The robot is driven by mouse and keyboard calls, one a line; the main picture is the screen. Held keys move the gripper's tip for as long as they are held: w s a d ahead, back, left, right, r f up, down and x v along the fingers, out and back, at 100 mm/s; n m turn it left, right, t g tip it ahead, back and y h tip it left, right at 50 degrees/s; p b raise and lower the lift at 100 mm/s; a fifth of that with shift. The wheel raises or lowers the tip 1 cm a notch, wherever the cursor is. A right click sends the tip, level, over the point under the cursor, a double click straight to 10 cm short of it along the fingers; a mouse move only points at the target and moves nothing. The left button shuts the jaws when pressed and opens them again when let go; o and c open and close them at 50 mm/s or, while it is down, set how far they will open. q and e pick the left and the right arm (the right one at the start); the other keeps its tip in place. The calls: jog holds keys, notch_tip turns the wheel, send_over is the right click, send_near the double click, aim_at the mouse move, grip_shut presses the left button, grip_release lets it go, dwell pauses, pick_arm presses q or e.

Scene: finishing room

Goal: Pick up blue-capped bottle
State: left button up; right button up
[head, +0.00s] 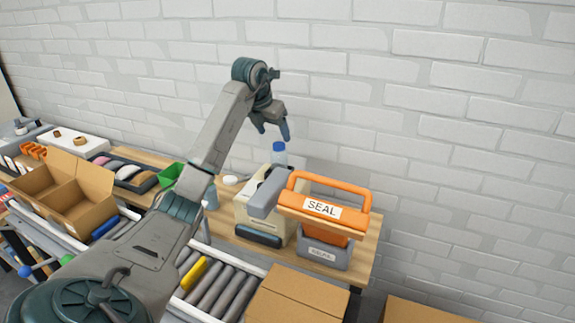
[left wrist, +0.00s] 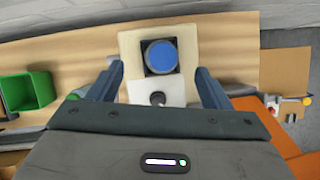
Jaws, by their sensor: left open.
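The blue-capped bottle (head: 279,153) stands upright in the top of a cream-coloured holder (head: 243,212) on the wooden table. Only its blue cap and clear upper part show in the head view. In the left wrist view the blue cap (left wrist: 160,56) is seen from above, in a dark square opening. My left gripper (head: 273,130) is open and empty, above the bottle and apart from it. In the left wrist view its fingers (left wrist: 160,85) stand to either side, with the cap a little beyond them. My right gripper is not in view.
An orange-handled SEAL device (head: 322,208) stands close to the right of the holder. A green bin (head: 170,174) and an open cardboard box (head: 92,200) are to the left. A roller conveyor (head: 215,285) runs in front, with a closed carton (head: 298,295). A brick wall is behind.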

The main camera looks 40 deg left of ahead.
aim_at(280, 152)
pick_arm(q)
jog(key=f, duration=0.1)
jog(key=f+p, duration=0.1)
jog(key=shift+w+f, duration=0.2)
jog(key=shift+f, duration=0.2)
jog(key=shift+w+f, duration=0.15)
jog(key=shift+f, duration=0.15)
jog(key=shift+w+f, duration=0.25)
jog(key=shift+f, duration=0.05)
jog(key=p+x, duration=0.2)
jog(key=x, duration=0.2)
jog(key=shift+w+d+f+p, duration=0.15)
jog(key=shift+w+f+p, duration=0.05)
jog(key=shift+p, duration=0.2)
jog(key=shift+f, duration=0.3)
jog(key=shift+w, duration=0.1)
jog(key=shift+c, duration=0.9)
jog(key=c, duration=0.9)
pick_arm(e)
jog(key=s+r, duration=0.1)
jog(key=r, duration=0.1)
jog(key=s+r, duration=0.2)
